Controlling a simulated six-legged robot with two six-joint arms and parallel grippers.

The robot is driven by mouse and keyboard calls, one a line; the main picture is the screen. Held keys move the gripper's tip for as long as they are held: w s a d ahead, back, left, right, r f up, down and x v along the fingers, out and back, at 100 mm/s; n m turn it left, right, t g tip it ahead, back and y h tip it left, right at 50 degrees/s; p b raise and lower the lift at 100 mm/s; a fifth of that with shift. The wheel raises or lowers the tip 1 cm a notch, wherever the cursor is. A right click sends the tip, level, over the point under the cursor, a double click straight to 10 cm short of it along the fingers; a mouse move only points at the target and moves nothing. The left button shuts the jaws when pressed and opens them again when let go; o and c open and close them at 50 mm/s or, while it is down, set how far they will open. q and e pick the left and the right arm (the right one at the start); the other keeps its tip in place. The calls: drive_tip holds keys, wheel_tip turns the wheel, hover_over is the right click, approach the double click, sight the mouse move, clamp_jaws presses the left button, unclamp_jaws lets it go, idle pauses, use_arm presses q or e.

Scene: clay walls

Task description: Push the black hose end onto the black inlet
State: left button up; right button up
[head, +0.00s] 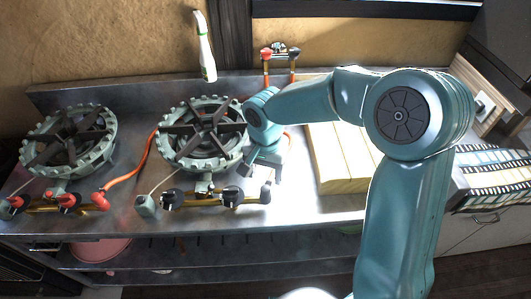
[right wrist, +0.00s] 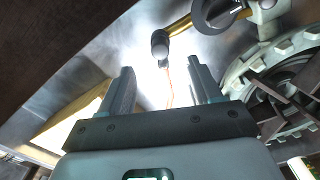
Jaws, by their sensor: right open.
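The black inlet (head: 265,193) is at the right end of the right burner's brass pipe. In the right wrist view, a black cylindrical piece (right wrist: 160,42) is at that pipe's end. A smaller dark piece (right wrist: 165,62), seemingly the black hose end, shows just below it, with a thin orange hose (right wrist: 170,88) running down. I cannot tell whether the two dark pieces are joined or only line up. My right gripper (head: 261,174) points down just behind the inlet; its fingers (right wrist: 160,72) are apart, with the hose seen between them. My left gripper is not in view.
The right burner (head: 203,130) stands close left of my right gripper. A second burner (head: 70,140) is farther left, with an orange hose (head: 130,172) between them. A wooden board (head: 335,155) lies to the right.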

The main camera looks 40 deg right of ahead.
wheel_tip(320, 180, up, 8)
drive_tip(key=shift+f, duration=0.1)
idle(0.7)
